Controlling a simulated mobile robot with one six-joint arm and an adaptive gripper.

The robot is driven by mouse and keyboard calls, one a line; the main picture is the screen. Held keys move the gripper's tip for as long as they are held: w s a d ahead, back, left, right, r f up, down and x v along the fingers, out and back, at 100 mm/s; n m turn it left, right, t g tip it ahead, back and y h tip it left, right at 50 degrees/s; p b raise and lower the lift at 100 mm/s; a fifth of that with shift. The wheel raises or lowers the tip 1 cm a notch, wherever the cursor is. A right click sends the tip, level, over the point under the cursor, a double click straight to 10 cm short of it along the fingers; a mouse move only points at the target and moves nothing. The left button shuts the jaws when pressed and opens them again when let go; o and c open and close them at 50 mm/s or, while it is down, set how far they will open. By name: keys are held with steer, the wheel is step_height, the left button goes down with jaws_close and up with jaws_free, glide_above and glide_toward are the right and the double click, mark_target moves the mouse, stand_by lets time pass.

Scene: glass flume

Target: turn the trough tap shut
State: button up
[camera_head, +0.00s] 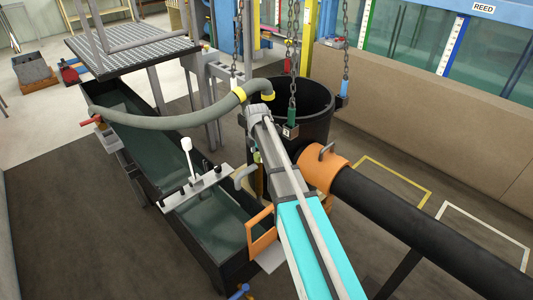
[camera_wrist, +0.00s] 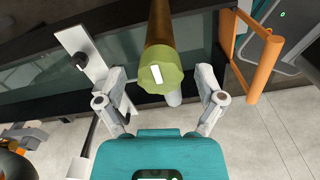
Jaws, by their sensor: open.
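The long dark trough (camera_head: 128,165) holds greenish water and runs from upper left to lower middle. A red tap handle (camera_head: 90,121) sticks out at its far left side, and a blue handle (camera_head: 240,291) shows at its near end; I cannot tell which is the trough tap. My gripper (camera_wrist: 162,82) is open in the wrist view. An olive round cap (camera_wrist: 160,73) with a white mark, on a brown post, lies between its fingers in the picture, with gaps on both sides. In the head view the fingers are mostly hidden by my arm.
An orange frame (camera_head: 262,235) stands at the trough's near right edge; it also shows in the wrist view (camera_wrist: 258,65). A white lever (camera_head: 189,160) rises from a plate across the trough. A grey hose (camera_head: 165,122), hanging chains (camera_head: 292,60) and a black tank (camera_head: 312,98) are close by.

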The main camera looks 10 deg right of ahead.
mark_target(258, 154)
steer(key=shift+r+p, duration=7.1)
steer(key=shift+p, duration=0.05)
steer(key=s+f+m+b, duration=0.3)
steer(key=s+m, duration=0.7)
steer(key=s, duration=0.2)
steer(key=shift+s+d+m, duration=0.2)
steer(key=shift+s+m, duration=0.1)
steer(key=shift+s, duration=0.05)
steer(key=shift+s, duration=0.1)
steer(key=s+m, duration=1.1)
steer(key=s, duration=0.2)
steer(key=shift+s+d, duration=0.15)
